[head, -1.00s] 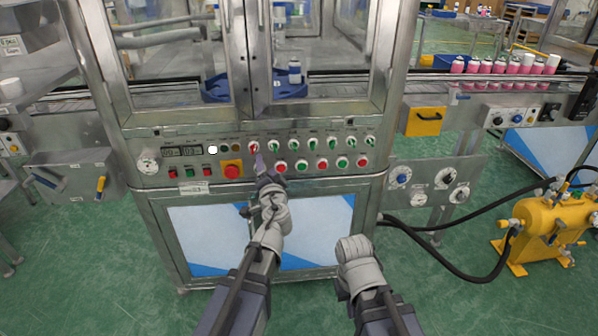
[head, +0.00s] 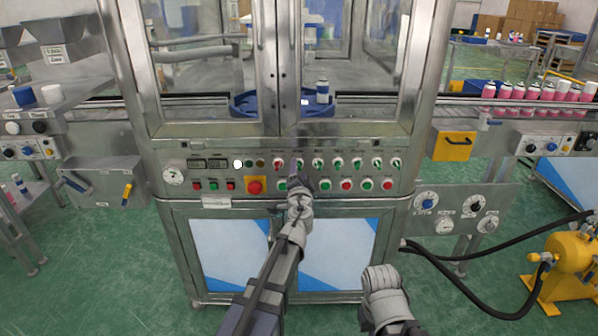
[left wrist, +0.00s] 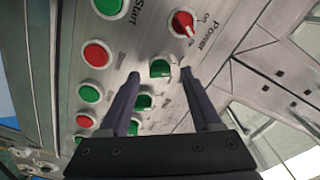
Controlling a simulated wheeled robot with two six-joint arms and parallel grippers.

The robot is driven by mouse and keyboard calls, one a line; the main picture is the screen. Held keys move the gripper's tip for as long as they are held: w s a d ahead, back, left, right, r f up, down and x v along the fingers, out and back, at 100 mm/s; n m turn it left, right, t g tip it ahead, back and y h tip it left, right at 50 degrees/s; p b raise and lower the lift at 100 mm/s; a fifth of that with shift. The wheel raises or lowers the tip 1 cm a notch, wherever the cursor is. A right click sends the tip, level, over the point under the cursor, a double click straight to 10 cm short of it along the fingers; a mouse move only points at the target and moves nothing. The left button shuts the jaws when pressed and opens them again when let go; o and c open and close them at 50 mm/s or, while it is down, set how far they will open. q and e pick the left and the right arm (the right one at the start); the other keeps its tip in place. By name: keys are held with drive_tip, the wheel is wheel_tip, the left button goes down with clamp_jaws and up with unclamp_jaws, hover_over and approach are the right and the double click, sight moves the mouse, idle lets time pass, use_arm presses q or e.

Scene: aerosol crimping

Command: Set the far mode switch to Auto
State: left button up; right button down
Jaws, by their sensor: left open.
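The crimping machine's control panel (head: 335,174) has an upper row of rotary switches: a red one (head: 278,163) at its left, then several green ones (head: 337,163). Their labels are too small to read in the head view, so I cannot tell which is the far mode switch. My left gripper (head: 298,166) is in front of the panel, by the first green switch. In the left wrist view its open fingers (left wrist: 160,76) straddle a green switch (left wrist: 160,67), with nothing gripped. The red switch there (left wrist: 183,23) reads Power. My right gripper (head: 382,280) hangs low before the cabinet, its fingers hidden.
Round green and red push buttons (head: 345,184) run below the switches. A red emergency stop on yellow (head: 255,185) sits left of them. Glass doors (head: 370,70) stand above the panel. A dial panel (head: 455,208) is to the right, beside black hoses.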

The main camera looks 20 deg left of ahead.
use_arm(q)
drive_tip(key=shift+w+a, duration=0.1)
drive_tip(key=shift+w, duration=0.3)
drive_tip(key=shift+c, duration=0.2)
clamp_jaws()
